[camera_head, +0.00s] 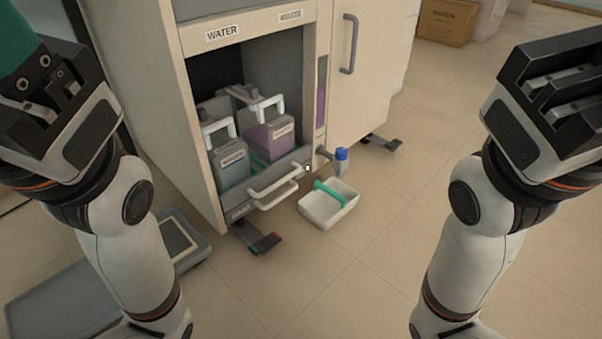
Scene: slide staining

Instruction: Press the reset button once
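No button labelled reset can be made out. A tiny yellow-and-dark square (307,168) shows at the right end of the open drawer's front edge; I cannot tell what it is. My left gripper (40,85) is raised at the upper left edge, well apart from the cabinet (165,120). A teal shape (14,40) shows beside it; I cannot tell whether they touch. My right gripper (562,80) is raised at the upper right, also far from the cabinet.
The cabinet bay labelled WATER holds a grey container (231,160) and a purple one (272,135). A white tray (326,210) with a teal strap lies on the floor below a blue-capped outlet (341,156). A grey floor platform (65,300) is left.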

